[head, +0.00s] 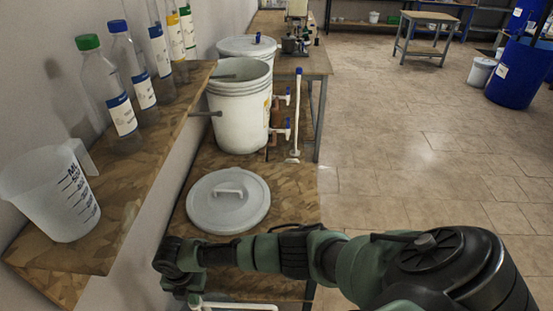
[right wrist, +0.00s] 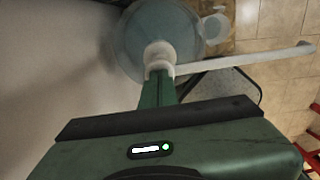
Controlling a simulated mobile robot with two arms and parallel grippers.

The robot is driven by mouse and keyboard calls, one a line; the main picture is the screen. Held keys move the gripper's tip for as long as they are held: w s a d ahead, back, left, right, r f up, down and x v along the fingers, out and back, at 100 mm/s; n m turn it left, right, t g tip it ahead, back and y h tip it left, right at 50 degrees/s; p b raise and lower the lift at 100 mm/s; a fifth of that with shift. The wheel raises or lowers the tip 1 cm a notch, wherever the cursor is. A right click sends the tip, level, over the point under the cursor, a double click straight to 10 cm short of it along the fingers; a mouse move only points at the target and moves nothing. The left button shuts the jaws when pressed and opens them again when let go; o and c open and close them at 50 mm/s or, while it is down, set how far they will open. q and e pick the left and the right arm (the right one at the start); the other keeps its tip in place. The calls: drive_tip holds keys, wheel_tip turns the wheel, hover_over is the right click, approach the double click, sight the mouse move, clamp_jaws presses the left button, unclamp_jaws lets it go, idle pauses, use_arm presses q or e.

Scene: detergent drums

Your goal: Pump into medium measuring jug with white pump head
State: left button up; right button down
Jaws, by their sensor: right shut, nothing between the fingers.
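A translucent measuring jug (head: 55,195) with dark graduation marks stands on the wooden shelf at the left of the head view; its size class cannot be told. My right gripper (head: 180,285) is low at the left of the bench, and its shut fingers also show in the right wrist view (right wrist: 158,78). The fingertips are at the white pump head (right wrist: 157,57), seemingly touching its top, with nothing held. The pump's long white spout (right wrist: 255,60) runs to the right above a pale blue-grey drum (right wrist: 135,40). In the head view only part of a white pipe (head: 238,306) shows at the bottom edge. My left gripper is out of view.
A grey lid (head: 228,201) lies on the bench. Several bottles (head: 108,95) line the shelf.

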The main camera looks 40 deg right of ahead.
drive_tip(key=shift+s+f+b, duration=0.1)
drive_tip(key=shift+f+b, duration=1.55)
drive_tip(key=shift+f, duration=0.55)
drive_tip(key=shift+r, duration=0.1)
wheel_tip(320, 180, up, 6)
drive_tip(key=p, duration=0.5)
drive_tip(key=shift+f, duration=0.2)
drive_tip(key=shift+f+b, duration=2.45)
drive_tip(key=shift+f, duration=0.55)
drive_tip(key=shift+r+p, duration=2.7)
drive_tip(key=shift+r, duration=0.3)
